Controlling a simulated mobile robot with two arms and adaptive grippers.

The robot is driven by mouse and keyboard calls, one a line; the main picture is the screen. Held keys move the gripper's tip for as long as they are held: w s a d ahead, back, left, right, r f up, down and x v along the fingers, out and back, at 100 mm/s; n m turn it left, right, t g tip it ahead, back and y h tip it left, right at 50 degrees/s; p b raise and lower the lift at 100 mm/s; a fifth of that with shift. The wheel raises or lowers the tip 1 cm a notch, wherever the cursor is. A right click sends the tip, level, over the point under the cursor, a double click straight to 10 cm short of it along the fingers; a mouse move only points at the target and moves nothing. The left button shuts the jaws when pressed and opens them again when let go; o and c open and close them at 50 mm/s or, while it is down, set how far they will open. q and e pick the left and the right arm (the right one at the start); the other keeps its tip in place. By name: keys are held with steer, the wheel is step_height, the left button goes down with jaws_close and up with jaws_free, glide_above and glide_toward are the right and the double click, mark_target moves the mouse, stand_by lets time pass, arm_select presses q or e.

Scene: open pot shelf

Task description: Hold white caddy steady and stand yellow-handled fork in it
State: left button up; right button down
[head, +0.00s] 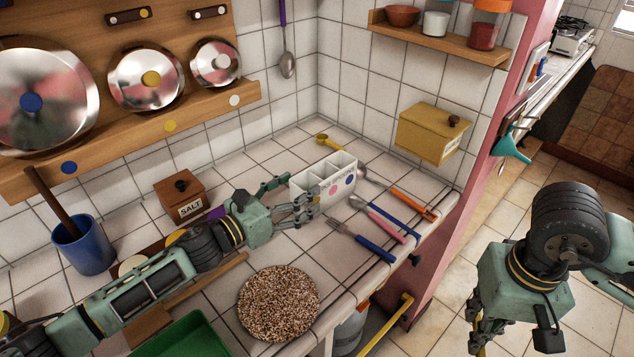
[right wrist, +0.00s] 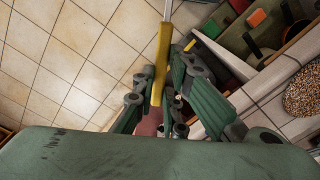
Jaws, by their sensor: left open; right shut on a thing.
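The white caddy (head: 343,188), with several compartments and coloured dots on its front, stands upright on the tiled counter near the corner. My left gripper (head: 296,196) is open at the caddy's left end, one finger toward its back and one toward its front; I cannot tell whether they touch it. My right gripper (head: 477,335) is over the floor, right of the counter. In the right wrist view, it is shut on the yellow-handled fork (right wrist: 162,62). Metal shows beyond the handle at the top edge; the tines are out of view.
Blue-, pink- and orange-handled utensils (head: 375,249) lie right of the caddy. A yellow spoon (head: 325,139) lies behind it. A speckled round mat (head: 279,303), salt box (head: 180,192) and blue pot (head: 82,245) are on the counter. A yellow box (head: 430,135) hangs on the wall.

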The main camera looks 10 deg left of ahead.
arm_select(q)
steer(key=f, duration=0.3)
steer(key=shift+w+f, duration=0.1)
steer(key=shift+w, duration=0.2)
arm_select(e)
steer(key=shift+w+r, duration=0.1)
steer(key=shift+r, duration=0.05)
arm_select(q)
steer(key=p+x, duration=0.1)
steer(key=x, duration=0.5)
steer(key=shift+w+d+p, duration=0.25)
steer(key=shift+p, duration=0.1)
arm_select(e)
steer(key=shift+w+r, duration=0.1)
steer(key=shift+r, duration=0.55)
arm_select(q)
steer(key=shift+w+d, duration=0.15)
arm_select(e)
steer(key=shift+r, duration=0.1)
arm_select(q)
steer(key=shift+c, duration=0.2)
steer(key=c, duration=1.5)
arm_select(e)
steer(key=shift+a, duration=0.1)
